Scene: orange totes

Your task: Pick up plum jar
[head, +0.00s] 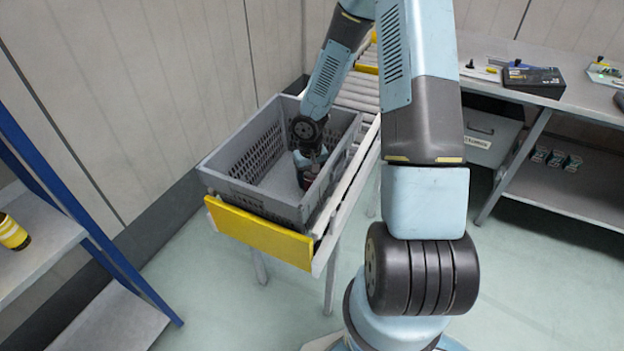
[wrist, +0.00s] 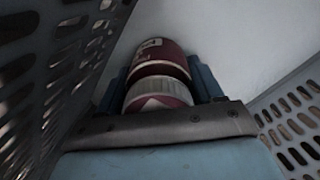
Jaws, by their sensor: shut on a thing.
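The plum jar (wrist: 160,75), dark red with a pale label band, sits between the two fingers of my gripper (wrist: 162,88) in the wrist view. My gripper is shut on it, one finger on each side. In the head view my gripper (head: 308,168) reaches down inside the grey tote (head: 250,203), and a small dark red part of the jar (head: 309,182) shows below it. Most of the jar is hidden there by the gripper. I cannot tell whether the jar touches the tote floor.
The tote has perforated walls, close on both sides in the wrist view. It stands on a roller conveyor (head: 357,92) with a yellow end plate (head: 258,237). A blue-framed shelf (head: 60,150) with a yellow can (head: 12,232) is at left. A workbench (head: 575,108) with tools is at right.

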